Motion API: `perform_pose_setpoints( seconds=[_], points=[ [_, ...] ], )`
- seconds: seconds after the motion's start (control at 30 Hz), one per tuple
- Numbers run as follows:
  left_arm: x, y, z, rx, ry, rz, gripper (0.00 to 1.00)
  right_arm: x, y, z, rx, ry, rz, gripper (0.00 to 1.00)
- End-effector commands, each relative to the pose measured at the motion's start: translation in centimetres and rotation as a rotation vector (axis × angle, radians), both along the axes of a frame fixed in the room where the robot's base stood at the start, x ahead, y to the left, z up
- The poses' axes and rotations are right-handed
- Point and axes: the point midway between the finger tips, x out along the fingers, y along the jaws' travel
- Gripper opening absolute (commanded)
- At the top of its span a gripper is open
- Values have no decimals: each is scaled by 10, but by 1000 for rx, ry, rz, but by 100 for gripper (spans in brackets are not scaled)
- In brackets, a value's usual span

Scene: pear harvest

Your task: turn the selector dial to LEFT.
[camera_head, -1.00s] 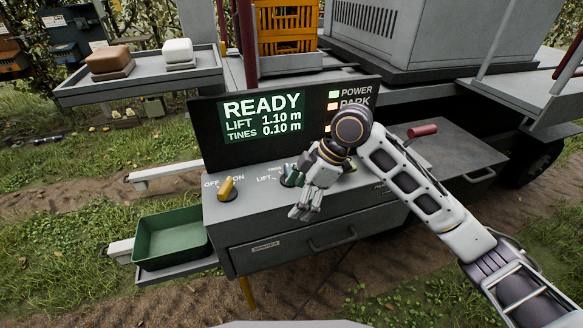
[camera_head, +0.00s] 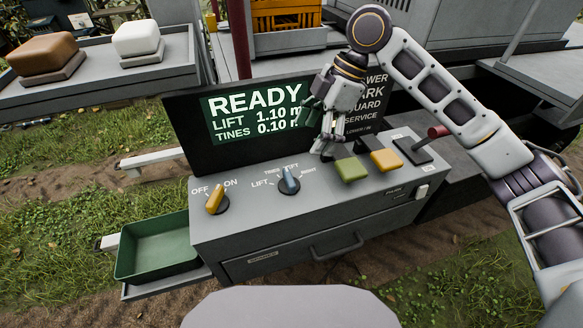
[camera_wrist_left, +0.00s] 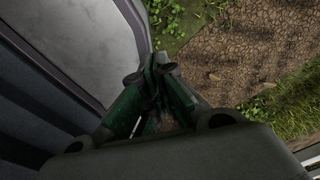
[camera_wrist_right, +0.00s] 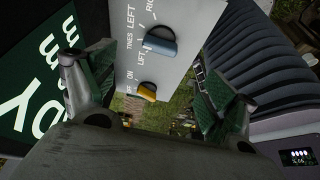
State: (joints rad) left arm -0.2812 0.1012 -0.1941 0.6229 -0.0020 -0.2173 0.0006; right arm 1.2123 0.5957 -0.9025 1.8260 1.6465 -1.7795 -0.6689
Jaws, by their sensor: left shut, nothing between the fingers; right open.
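The selector dial (camera_head: 289,181) is a blue-grey knob on the console top, among the labels LIFT, TINES, LEFT and RIGHT. Its grip ridge leans up and slightly left, towards the TINES and LEFT labels; I cannot tell exactly which mark it meets. It also shows in the right wrist view (camera_wrist_right: 160,42), beyond the fingers. My right gripper (camera_head: 318,125) is open and empty, raised above the console to the right of the dial, in front of the screen, not touching the dial. My left gripper (camera_wrist_left: 156,75) is shut and empty, away from the dial, seen only in its wrist view.
A yellow OFF/ON knob (camera_head: 215,200) sits left of the dial. Green (camera_head: 350,169) and yellow (camera_head: 386,160) pads and a red-handled lever (camera_head: 437,132) are to the right. The READY screen (camera_head: 257,113) stands behind. A green tray (camera_head: 160,245) is at the left.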

Motion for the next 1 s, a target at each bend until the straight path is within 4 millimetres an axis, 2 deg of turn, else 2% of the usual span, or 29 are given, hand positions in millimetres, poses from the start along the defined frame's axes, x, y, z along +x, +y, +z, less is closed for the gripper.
perform_pose_setpoints(
  seconds=[0.43,0.67,0.8,1.0],
  points=[
    [-27,2,-2,3,34,0,0,0,0,0,0,1,1,86],
    [-17,1,-1,2,21,0,0,-1,4,-10,-2,0,1,86],
    [-8,0,0,0,8,-1,0,-3,9,-24,-1,1,3,86],
    [-6,0,0,-1,6,-1,0,-6,19,-48,-1,1,2,86]
  ],
)
